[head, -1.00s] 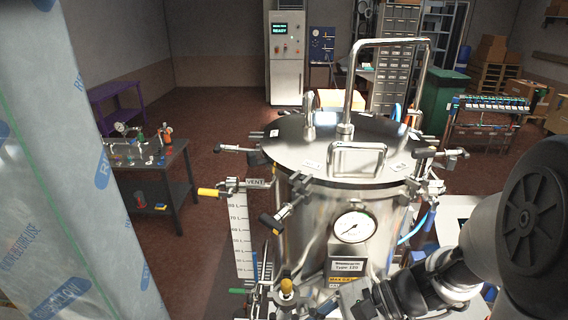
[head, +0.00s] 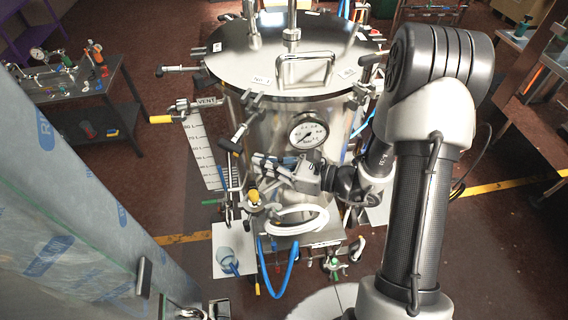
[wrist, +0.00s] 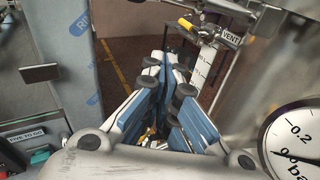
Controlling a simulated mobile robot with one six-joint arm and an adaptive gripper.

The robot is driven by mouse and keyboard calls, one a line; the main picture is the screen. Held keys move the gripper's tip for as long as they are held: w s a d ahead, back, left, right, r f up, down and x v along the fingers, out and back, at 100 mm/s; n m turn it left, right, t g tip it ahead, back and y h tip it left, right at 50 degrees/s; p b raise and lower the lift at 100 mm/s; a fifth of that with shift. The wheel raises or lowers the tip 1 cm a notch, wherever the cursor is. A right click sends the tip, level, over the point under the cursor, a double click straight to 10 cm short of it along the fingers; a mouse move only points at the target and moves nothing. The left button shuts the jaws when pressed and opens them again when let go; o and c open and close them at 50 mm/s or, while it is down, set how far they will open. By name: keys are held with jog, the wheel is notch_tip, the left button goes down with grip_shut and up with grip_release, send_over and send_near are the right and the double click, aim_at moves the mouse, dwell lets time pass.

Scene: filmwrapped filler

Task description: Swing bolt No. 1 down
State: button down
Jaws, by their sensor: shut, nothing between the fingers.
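The steel vessel's round lid (head: 240,50) carries a "No. 1" tag (head: 262,80) at its front edge. Below that tag, bolt No. 1 (head: 240,130) reaches from the rim down and left in the head view, ending in a black grip (head: 230,146). I cannot tell its exact tilt. My gripper (head: 257,160) is shut and empty, in front of the vessel, below the gauge and right of the black grip, with a gap in the picture. In the wrist view my gripper (wrist: 168,65) shows blue-padded fingers close together; the bolt is not clearly seen there.
A pressure gauge (head: 309,131) sits just above my gripper. The yellow-handled vent valve (head: 162,119) juts out left. A yellow-topped valve (head: 253,196) and white coiled hose (head: 297,221) lie below. A film-wrapped column (head: 70,215) stands at the left.

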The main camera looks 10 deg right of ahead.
aim_at(239, 134)
jog(key=r, duration=0.1)
jog(key=w+a+r+p, duration=0.1)
jog(key=a+r, duration=0.1)
jog(key=shift+w+r+p, duration=0.35)
jog(key=shift+a+r, duration=0.2)
jog(key=shift+r, duration=0.65)
